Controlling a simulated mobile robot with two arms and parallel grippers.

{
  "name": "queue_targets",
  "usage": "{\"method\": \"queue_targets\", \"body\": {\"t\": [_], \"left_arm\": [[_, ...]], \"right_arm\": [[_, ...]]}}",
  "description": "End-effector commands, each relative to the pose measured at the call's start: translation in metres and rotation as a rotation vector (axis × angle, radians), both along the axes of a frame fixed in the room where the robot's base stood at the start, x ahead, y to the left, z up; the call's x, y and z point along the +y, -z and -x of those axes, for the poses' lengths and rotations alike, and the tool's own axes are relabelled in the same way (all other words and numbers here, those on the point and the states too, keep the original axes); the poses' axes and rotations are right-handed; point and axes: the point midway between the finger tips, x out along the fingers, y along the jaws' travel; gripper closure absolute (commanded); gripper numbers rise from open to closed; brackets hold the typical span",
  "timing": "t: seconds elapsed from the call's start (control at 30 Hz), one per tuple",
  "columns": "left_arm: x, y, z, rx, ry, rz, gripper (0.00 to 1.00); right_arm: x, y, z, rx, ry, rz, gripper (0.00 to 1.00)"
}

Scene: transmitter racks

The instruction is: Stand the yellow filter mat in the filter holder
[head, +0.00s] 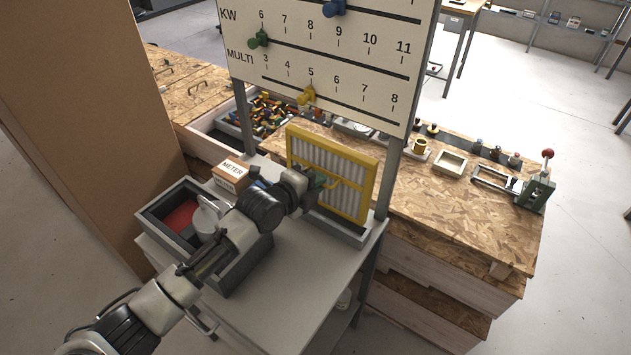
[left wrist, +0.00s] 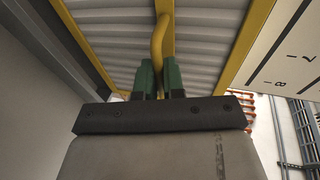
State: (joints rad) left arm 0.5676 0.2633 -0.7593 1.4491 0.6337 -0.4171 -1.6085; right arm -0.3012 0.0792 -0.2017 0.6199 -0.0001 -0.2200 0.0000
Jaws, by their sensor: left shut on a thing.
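The yellow filter mat (head: 337,157), a yellow frame around pale pleats with a yellow handle bar, stands upright on the grey table below the board. Its lower edge is at the low grey filter holder (head: 346,233); I cannot tell whether it is fully seated. My left gripper (head: 320,183) reaches it from the front left and is shut on its handle. In the left wrist view the green fingers (left wrist: 158,79) close around the yellow handle (left wrist: 158,38), with the pleats behind. Part of the holder is hidden by the arm. My right gripper is not in view.
A grey bin (head: 152,220) with a red item and a round metal lid stands left, under my arm, beside a METER box (head: 230,175). A scale board (head: 320,50) on posts rises behind the mat. A wooden bench (head: 460,210) with small fixtures lies beyond. The table front (head: 290,290) is clear.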

Motion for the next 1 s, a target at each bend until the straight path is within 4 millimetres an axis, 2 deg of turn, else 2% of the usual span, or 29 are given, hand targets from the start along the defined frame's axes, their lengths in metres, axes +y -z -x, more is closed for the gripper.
{"method": "queue_targets", "body": {"t": [0.17,0.2,0.33,0.63,0.8,0.87,1.0], "left_arm": [[0.0,0.001,0.0,-0.002,0.001,0.002,1.0],[0.0,0.002,0.0,0.0,0.0,0.0,0.86],[0.0,0.002,0.0,0.0,0.0,0.0,0.67],[0.0,0.001,0.0,0.001,0.0,0.001,0.66],[0.0,-0.015,0.0,0.003,0.0,0.003,0.66],[0.007,-0.011,0.007,0.001,0.0,-0.001,0.66],[0.026,-0.018,0.029,-0.001,0.0,-0.002,0.66]], "right_arm": [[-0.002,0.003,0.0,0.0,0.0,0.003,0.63],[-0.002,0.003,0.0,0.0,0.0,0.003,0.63],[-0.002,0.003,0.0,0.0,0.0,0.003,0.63],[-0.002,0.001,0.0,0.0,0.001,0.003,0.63],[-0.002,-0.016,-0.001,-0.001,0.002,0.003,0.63],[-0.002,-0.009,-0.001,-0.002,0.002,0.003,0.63],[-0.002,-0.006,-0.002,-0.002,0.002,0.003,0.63]]}}
